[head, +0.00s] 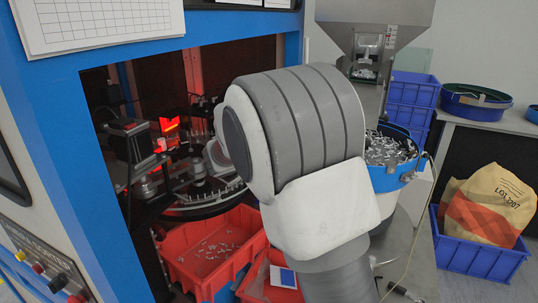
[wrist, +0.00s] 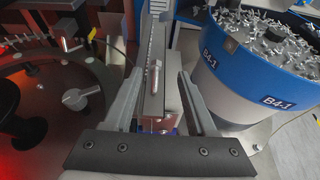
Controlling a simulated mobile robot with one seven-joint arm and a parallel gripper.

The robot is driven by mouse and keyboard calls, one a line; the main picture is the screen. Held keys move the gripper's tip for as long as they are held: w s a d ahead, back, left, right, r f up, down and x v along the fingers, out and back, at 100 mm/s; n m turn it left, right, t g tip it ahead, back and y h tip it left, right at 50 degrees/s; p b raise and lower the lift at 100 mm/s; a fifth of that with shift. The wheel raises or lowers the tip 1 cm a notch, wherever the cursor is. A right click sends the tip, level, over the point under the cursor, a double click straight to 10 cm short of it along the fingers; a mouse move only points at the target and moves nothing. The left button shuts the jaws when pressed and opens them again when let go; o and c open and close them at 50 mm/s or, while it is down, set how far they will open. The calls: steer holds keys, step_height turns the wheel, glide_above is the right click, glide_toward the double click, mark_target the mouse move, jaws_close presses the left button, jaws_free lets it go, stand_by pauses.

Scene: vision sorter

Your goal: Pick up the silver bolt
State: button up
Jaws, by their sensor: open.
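A silver bolt (wrist: 154,76) shows in the wrist view, with its head toward the top of the picture. It is at the near end of a narrow metal feed rail (wrist: 157,28). My gripper (wrist: 159,88) is open, with one finger on each side of the bolt in the picture. Gaps show between the bolt and both fingers, and I cannot tell the depth between them. In the head view my arm hides the gripper and this bolt.
A blue-banded bowl feeder (wrist: 240,65) full of bolts stands close on the right; it also shows in the head view (head: 390,178). A round dark plate (wrist: 60,110) lies left. Red bins (head: 215,254) and a blue crate (head: 478,259) stand below.

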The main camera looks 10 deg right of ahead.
steer(key=x, duration=0.4)
steer(key=shift+w+a+f+p, duration=0.1)
steer(key=shift+w+f+p, duration=0.25)
steer(key=shift+f, duration=0.1)
jaws_close()
